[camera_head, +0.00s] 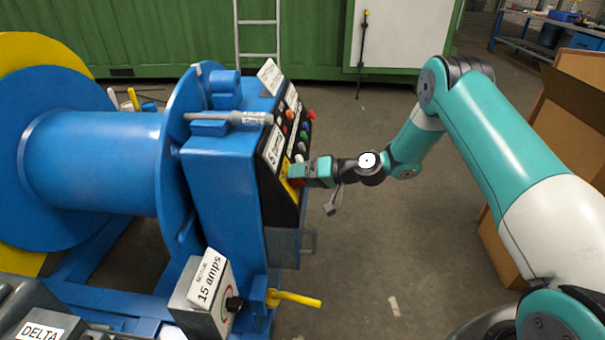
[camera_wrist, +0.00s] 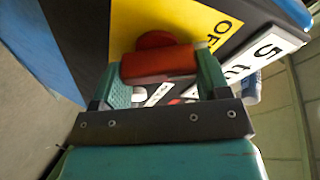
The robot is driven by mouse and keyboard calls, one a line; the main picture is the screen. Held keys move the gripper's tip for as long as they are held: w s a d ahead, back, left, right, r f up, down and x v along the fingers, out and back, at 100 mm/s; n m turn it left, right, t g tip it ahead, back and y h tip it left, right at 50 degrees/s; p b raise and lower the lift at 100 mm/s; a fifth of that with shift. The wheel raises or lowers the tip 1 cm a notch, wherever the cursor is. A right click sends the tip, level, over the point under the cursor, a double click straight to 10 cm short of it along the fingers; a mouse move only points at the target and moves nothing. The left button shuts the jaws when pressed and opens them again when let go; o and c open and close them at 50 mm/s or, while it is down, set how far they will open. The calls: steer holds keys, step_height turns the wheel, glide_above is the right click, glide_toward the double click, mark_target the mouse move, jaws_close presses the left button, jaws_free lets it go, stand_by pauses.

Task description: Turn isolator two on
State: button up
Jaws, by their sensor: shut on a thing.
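A red rotary switch handle (camera_wrist: 158,63) sits on a yellow plate (camera_wrist: 185,22) marked with letters that read "OF", the rest cut off. In the head view the yellow plate (camera_head: 287,182) is low on the black control panel, mostly behind my gripper. My gripper (camera_head: 301,173) reaches the panel from the right. In the wrist view my gripper's fingers (camera_wrist: 163,75) stand on either side of the red handle, shut on it. The handle's bar lies roughly crosswise between the fingers. I cannot read a label that names this isolator as two.
The panel on the blue drum machine (camera_head: 215,165) carries several buttons above my gripper and white labels (camera_head: 274,148). A grey "15 amps" box (camera_head: 203,300) and a yellow lever (camera_head: 297,299) stand lower down. A cardboard box (camera_head: 570,130) is at right. Floor between is clear.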

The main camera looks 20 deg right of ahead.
steer(key=m+p, duration=0.1)
steer(key=m, duration=0.2)
steer(key=shift+d+r+m+h+p, duration=0.1)
steer(key=shift+m+h+p, duration=0.3)
steer(key=m+p, duration=0.1)
steer(key=m, duration=0.2)
steer(key=shift+m+h+p, duration=0.3)
steer(key=shift+h, duration=0.1)
steer(key=m, duration=0.1)
steer(key=m+p, duration=0.1)
steer(key=m, duration=0.1)
steer(key=shift+d+f+m+g, duration=0.1)
steer(key=shift+f+m+g, duration=0.2)
steer(key=shift+g, duration=0.1)
steer(key=shift+s+f+m+g+h+p, duration=0.15)
steer(key=shift+m+p, duration=0.3)
steer(key=shift+m, duration=0.5)
steer(key=shift+w+m+g+h+p, duration=0.1)
steer(key=shift+m+g+h+p, duration=0.25)
steer(key=shift+m, duration=0.6)
steer(key=o, duration=0.9)
steer(key=shift+s, duration=0.1)
steer(key=shift+o, duration=0.2)
steer(key=v, duration=1.7)
steer(key=shift+d, duration=0.2)
